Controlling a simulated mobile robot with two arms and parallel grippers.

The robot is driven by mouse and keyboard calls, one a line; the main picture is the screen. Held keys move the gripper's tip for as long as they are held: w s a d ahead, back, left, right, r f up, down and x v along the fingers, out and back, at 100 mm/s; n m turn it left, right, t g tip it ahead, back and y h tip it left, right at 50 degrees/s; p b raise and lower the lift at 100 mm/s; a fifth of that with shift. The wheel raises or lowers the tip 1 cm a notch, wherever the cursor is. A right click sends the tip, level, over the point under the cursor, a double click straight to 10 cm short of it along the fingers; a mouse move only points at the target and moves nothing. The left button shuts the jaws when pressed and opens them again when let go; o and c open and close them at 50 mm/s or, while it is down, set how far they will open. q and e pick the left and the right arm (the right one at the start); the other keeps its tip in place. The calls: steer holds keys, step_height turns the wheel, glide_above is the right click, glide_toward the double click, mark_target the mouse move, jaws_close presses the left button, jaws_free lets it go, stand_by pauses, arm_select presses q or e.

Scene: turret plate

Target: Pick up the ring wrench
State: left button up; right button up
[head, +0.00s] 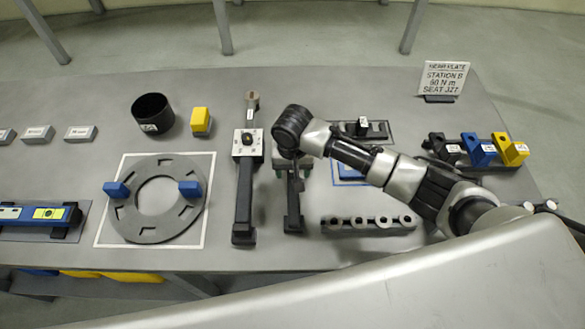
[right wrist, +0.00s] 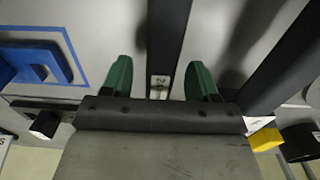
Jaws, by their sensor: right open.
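A dark, long-handled tool (head: 293,215), which I take to be the ring wrench, lies beneath my right gripper, its near end toward the table's front. My right gripper (head: 292,172) points down over it with green fingertips apart. In the right wrist view the open fingers (right wrist: 160,82) stand on either side of a dark bar (right wrist: 168,35) with a small white label; no contact shows. The tool's far part is hidden by my arm. My left gripper is not in view.
A second long dark tool (head: 244,195) with a square pale head lies close left. A slotted grey ring plate (head: 150,228) with blue blocks is farther left. A grey rack with holes (head: 368,225) lies right. A black cup (head: 152,113) and yellow block (head: 200,121) stand behind.

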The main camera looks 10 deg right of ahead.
steer(key=shift+f, duration=1)
jaws_close()
steer(key=shift+r, duration=0.1)
